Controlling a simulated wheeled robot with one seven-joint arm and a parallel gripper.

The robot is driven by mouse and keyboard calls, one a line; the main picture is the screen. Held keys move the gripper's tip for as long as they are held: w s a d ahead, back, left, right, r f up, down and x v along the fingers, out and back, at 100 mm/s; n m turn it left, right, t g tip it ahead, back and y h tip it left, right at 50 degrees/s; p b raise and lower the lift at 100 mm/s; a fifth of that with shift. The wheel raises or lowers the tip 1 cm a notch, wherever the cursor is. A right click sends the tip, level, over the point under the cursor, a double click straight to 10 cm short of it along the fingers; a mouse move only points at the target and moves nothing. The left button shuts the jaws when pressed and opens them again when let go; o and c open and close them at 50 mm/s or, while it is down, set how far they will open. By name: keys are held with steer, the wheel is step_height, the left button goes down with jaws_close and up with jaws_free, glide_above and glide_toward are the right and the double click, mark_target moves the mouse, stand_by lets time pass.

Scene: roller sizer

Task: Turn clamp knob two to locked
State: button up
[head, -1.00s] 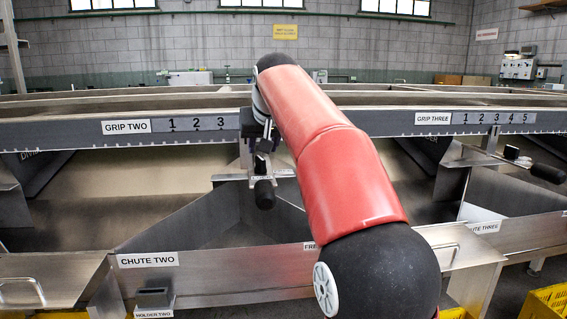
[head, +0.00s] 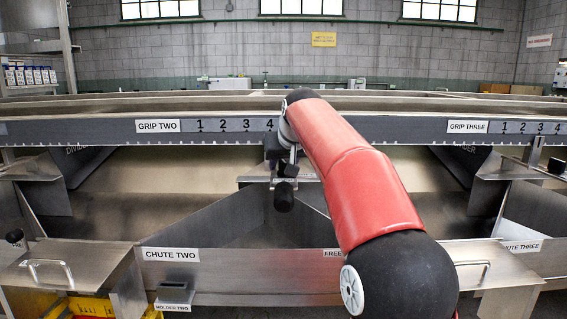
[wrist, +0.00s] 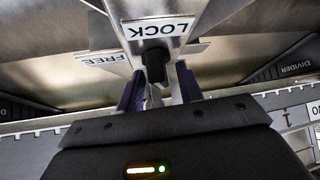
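A black knob (wrist: 155,62) shows in the wrist view over the lower end of a white plate marked LOCK (wrist: 160,28). A second label marked FREE (wrist: 100,60) is to its left. My gripper (wrist: 158,80) has its two dark purple fingers apart, one on each side of the knob, with gaps between. I cannot tell how deep the knob lies between them. In the head view my gripper (head: 280,155) is at the rail's front, just above a black knob-like handle (head: 284,196) that hangs over chute two. The arm hides the clamp's right side.
The rail (head: 90,130) carries a GRIP TWO label (head: 157,126) and number marks. Below are the chute two panel (head: 215,268), holder two (head: 174,295) and a lidded box (head: 85,262) with a handle. Divider plates stand left and right.

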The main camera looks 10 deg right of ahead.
jaws_close()
steer(key=shift+a+r+m+h+p, duration=0.15)
steer(key=shift+m+h+p, duration=0.45)
steer(key=shift+m+p, duration=0.15)
steer(key=shift+m+h, duration=0.5)
steer(key=shift+m, duration=0.25)
jaws_free()
steer(key=v, duration=0.7)
steer(key=shift+s+r+p, duration=0.15)
steer(key=shift+s+p, duration=0.1)
steer(key=shift+p, duration=0.1)
